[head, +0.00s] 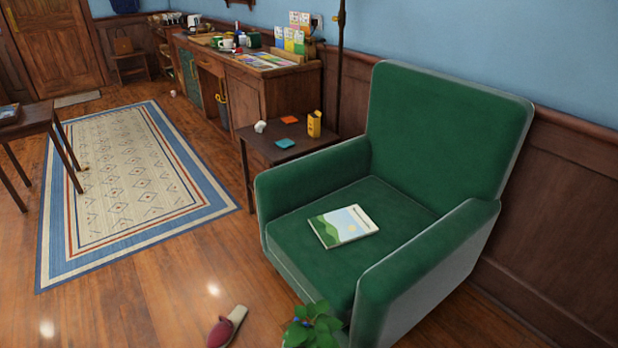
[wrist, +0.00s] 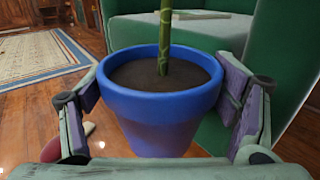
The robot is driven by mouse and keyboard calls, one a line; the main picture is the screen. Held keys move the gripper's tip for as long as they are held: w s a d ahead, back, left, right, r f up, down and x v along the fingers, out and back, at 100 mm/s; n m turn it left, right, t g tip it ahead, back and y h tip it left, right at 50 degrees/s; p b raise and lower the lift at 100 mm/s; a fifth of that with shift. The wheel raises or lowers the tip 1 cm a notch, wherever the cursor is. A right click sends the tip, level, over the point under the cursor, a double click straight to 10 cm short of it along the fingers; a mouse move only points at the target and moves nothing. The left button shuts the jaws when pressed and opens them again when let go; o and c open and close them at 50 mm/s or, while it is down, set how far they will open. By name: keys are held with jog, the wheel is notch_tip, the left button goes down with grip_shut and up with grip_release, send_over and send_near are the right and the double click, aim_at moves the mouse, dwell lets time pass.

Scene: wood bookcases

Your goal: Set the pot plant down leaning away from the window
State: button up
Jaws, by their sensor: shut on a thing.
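The pot plant shows in the wrist view as a blue pot (wrist: 160,110) with dark soil and a green stem. My gripper (wrist: 163,105) has a finger on each side of the pot and is shut on it. The pot looks close to upright in this view. No window is in either view.
A green armchair (head: 440,130) with a book (head: 343,226) on its seat stands close by. A red slipper (head: 227,326) lies on the floor. A small side table (head: 300,147) holds small items. A patterned rug (head: 135,185) lies left, with open floor before it.

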jog(key=shift+s+d+f+n+y, duration=0.15)
jog(key=shift+d+f+y, duration=0.1)
jog(key=shift+f, duration=0.25)
jog(key=shift+d+f+n+y, duration=0.15)
jog(key=shift+f+y, duration=0.1)
jog(key=shift+f, duration=0.2)
jog(key=d, duration=0.7)
